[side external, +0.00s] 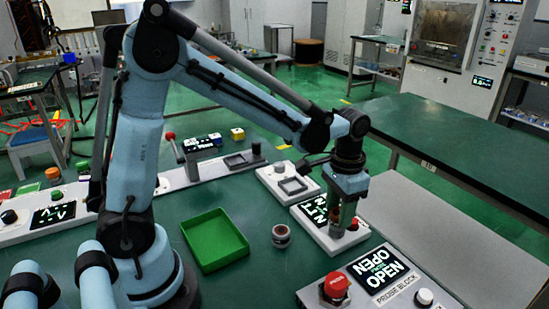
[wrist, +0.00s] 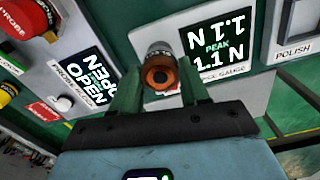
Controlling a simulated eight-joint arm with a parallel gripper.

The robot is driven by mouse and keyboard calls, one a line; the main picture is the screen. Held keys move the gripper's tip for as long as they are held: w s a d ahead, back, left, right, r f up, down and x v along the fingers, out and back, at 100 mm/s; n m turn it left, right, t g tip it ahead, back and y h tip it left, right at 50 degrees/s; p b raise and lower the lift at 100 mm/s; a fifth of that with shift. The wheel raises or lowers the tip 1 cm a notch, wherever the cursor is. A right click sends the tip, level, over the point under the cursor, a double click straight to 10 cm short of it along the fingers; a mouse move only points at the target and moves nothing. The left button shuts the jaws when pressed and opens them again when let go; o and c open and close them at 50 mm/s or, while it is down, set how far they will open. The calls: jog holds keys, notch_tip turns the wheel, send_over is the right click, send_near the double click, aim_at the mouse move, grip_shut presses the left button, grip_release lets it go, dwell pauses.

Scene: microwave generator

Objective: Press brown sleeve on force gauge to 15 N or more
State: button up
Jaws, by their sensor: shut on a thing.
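My gripper (side external: 344,214) is lowered over the force gauge (side external: 313,210) in the side view. In the wrist view, my gripper (wrist: 158,74) has its two green fingers shut on the brown sleeve (wrist: 159,76), which is seen end-on with a dark hole. The sleeve sits over the metal post area of the force gauge (wrist: 257,65). Its far end is hidden, so the exact contact cannot be seen. The gauge display (wrist: 217,44) shows 1.1 N, with a peak of 1.1 N.
A probe block (side external: 378,275) with a red knob and an OPEN display stands in front. A small round cup (side external: 281,236) and an empty green tray (side external: 214,240) are left of the gauge. A polish station (wrist: 297,35) is beside the gauge. Bare bench lies around the cup.

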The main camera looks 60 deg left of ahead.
jog(key=shift+f, duration=0.45)
dwell(1.5)
jog(key=shift+r, duration=3.55)
jog(key=s+a+r+n, duration=0.1)
jog(key=s+a+r, duration=0.2)
jog(key=s+r, duration=0.2)
jog(key=shift+s+a+n, duration=0.25)
jog(key=shift+s+n, duration=0.05)
jog(key=shift+n, duration=0.1)
